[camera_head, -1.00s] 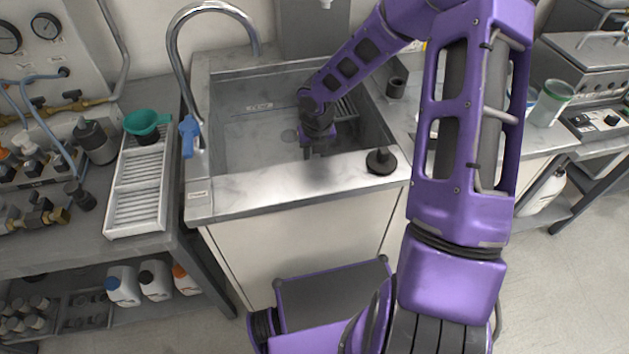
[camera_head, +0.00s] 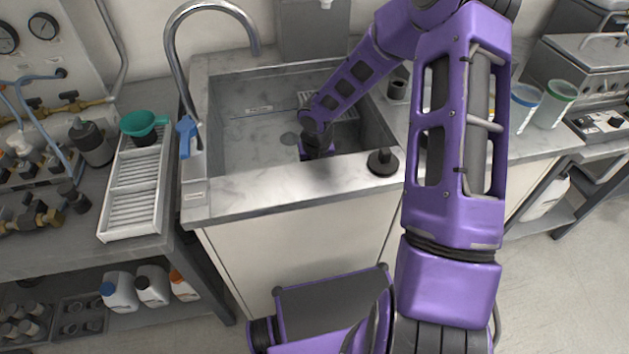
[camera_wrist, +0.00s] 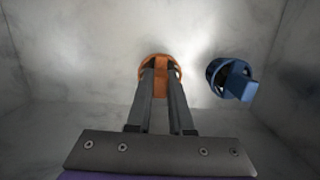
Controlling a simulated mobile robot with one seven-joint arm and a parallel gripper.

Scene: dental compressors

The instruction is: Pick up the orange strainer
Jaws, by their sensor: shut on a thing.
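The orange strainer (camera_wrist: 146,73) shows in the wrist view as a round orange rim with an orange tab between my fingertips. My gripper (camera_wrist: 161,75) is shut on the strainer there. In the head view my gripper (camera_head: 317,150) is down inside the sink (camera_head: 245,150), near its front wall. The strainer is hidden in the head view behind my wrist and gripper. How far it stands off the sink floor cannot be told.
A blue strainer-like piece (camera_wrist: 232,79) is right of the orange one. The faucet (camera_head: 172,50) arches over the sink's left. A black plunger-shaped piece (camera_head: 382,162) stands on the front rim. A green funnel (camera_head: 143,123) sits left, and cups (camera_head: 553,103) stand right.

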